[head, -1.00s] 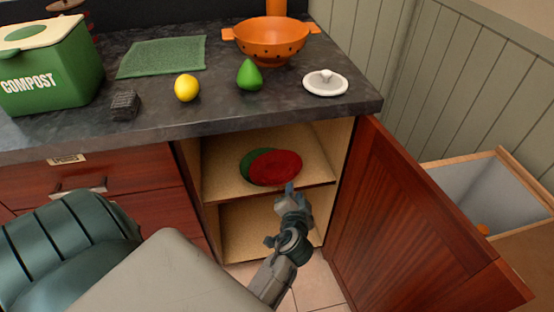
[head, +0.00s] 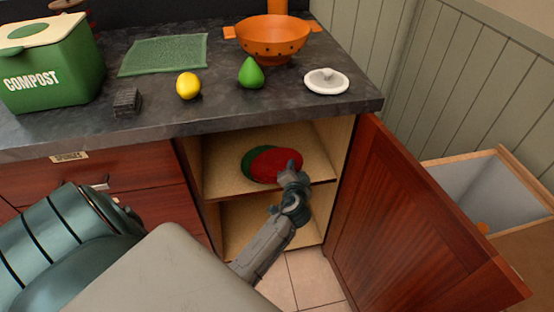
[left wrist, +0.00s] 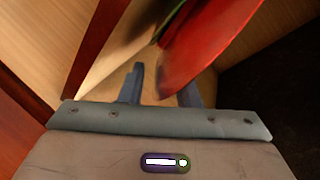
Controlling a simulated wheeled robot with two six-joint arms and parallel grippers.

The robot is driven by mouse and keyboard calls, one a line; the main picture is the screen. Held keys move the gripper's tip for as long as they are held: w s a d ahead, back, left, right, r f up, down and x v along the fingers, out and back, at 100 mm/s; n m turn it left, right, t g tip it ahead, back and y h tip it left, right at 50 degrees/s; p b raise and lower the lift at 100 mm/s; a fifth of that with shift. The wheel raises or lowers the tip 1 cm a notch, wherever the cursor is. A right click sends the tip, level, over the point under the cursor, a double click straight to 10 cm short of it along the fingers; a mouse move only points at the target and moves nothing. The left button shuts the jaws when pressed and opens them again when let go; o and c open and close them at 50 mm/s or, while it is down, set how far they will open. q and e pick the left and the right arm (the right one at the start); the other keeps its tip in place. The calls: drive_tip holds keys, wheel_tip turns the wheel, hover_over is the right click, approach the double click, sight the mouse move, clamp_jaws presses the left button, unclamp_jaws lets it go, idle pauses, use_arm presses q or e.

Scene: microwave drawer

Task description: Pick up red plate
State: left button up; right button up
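The red plate (head: 274,161) lies on the upper shelf of the open cabinet (head: 222,176), partly over a green plate (head: 248,160). My left gripper (head: 292,166) reaches to the red plate's right front edge. In the left wrist view the gripper (left wrist: 163,82) is open, its two fingers apart. The red plate (left wrist: 205,45) comes down from the upper right, and its edge shows between the fingers, with no clear grip on it. A strip of the green plate (left wrist: 172,22) shows beside it. My right gripper is not in view.
The cabinet door (head: 400,220) stands open to the right. The lower shelf (head: 238,222) looks bare where visible.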

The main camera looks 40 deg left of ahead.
use_arm(q)
clamp_jaws()
drive_tip(key=shift+r, duration=0.1)
